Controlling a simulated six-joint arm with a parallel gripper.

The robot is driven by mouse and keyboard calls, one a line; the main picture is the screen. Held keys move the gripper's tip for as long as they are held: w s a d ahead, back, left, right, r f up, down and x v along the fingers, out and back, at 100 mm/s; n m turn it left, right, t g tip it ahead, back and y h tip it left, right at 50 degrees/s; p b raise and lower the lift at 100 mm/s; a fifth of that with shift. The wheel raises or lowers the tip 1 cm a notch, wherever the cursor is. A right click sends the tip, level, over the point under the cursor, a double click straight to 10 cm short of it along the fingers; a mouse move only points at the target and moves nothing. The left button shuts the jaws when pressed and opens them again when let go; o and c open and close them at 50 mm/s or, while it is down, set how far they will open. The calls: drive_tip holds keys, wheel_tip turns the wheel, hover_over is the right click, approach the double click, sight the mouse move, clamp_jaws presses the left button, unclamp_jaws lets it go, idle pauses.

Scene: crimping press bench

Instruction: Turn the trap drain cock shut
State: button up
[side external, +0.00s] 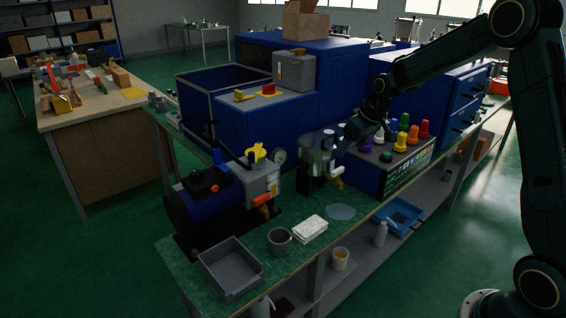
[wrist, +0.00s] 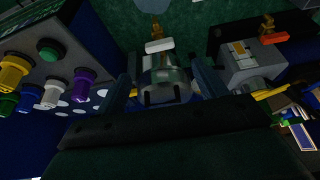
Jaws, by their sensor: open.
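A clear and metal cylindrical trap (side external: 318,155) stands on the bench; it also shows in the wrist view (wrist: 165,85). A small cock with a pale lever (side external: 337,171) and brass body sits low on its near side. In the wrist view its lever (wrist: 159,46) lies crosswise, with the brass part just beyond it. My gripper (side external: 342,147) is open and empty, beside the top of the trap. In the wrist view its fingers (wrist: 165,88) stand either side of the trap body, with the lever beyond the tips; contact cannot be told.
A grey box with a second, orange-levered cock (side external: 263,199) and a blue tank (side external: 205,205) stand left of the trap. A sloped panel with several coloured knobs (side external: 405,135) is close on the right. A grey tray (side external: 230,268), cup (side external: 279,240) and white block (side external: 310,229) lie in front.

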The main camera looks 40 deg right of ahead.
drive_tip(key=shift+v, duration=2.25)
drive_tip(key=s+a+r, duration=1)
drive_tip(key=s+a, duration=0.2)
drive_tip(key=s, duration=0.3)
drive_tip(key=s+a, duration=0.2)
drive_tip(key=s, duration=0.5)
drive_tip(key=s+a+f+t, duration=0.1)
drive_tip(key=s+a, duration=0.2)
drive_tip(key=s, duration=0.5)
drive_tip(key=shift+f, duration=0.3)
